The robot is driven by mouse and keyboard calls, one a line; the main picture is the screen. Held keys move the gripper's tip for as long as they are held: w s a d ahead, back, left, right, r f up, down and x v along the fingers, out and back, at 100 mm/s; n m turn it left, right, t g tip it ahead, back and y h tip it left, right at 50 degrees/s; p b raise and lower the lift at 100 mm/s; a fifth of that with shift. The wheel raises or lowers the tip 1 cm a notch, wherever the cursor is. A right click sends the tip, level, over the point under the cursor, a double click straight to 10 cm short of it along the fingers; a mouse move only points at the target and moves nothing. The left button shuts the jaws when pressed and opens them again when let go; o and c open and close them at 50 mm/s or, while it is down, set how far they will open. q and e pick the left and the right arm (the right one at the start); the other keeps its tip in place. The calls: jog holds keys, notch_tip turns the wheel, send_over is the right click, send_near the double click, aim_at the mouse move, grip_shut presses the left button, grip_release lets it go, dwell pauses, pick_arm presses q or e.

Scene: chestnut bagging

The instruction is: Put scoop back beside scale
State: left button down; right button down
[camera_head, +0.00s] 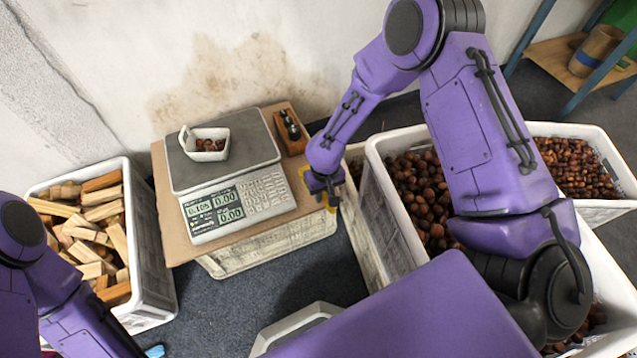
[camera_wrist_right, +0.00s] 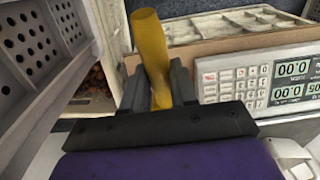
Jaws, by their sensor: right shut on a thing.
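My right gripper (camera_head: 326,192) is shut on a yellow scoop (camera_head: 332,204), at the right edge of the brown board that carries the scale. In the right wrist view the yellow scoop (camera_wrist_right: 151,52) stands up between the dark fingers (camera_wrist_right: 158,88); I see only part of its shape. The grey and white scale (camera_head: 240,205) is to the left of the gripper, its displays lit. A small white container (camera_head: 207,155) holding a few chestnuts sits on its plate. My left arm shows at the lower left, but its gripper is out of view.
A wooden block with dark items (camera_head: 291,131) stands on the board (camera_head: 165,225) behind the gripper. A white crate of chestnuts (camera_head: 378,165) is close on the right, with another crate (camera_head: 607,145) farther right. A crate of wood pieces (camera_head: 140,220) stands left of the scale.

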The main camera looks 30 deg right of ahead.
jog(key=w+d+f+b, duration=0.1)
jog(key=w+f, duration=0.1)
jog(key=w+d+f, duration=0.1)
jog(key=w+f, duration=0.1)
jog(key=w, duration=0.1)
jog(key=w+d+f+b, duration=0.1)
jog(key=w+f, duration=0.1)
jog(key=f, duration=0.1)
jog(key=shift+w+d+f+b, duration=0.1)
jog(key=shift+w+d+b, duration=0.15)
jog(key=shift+b, duration=0.05)
jog(key=f, duration=0.2)
jog(key=f+b, duration=0.1)
jog(key=shift+w+d+f, duration=0.2)
jog(key=shift+w+f, duration=0.2)
jog(key=c, duration=0.9)
grip_release()
notch_tip(320, 180, up, 12)
jog(key=p, duration=0.3)
jog(key=shift+s+r, duration=0.1)
jog(key=shift+s, duration=0.05)
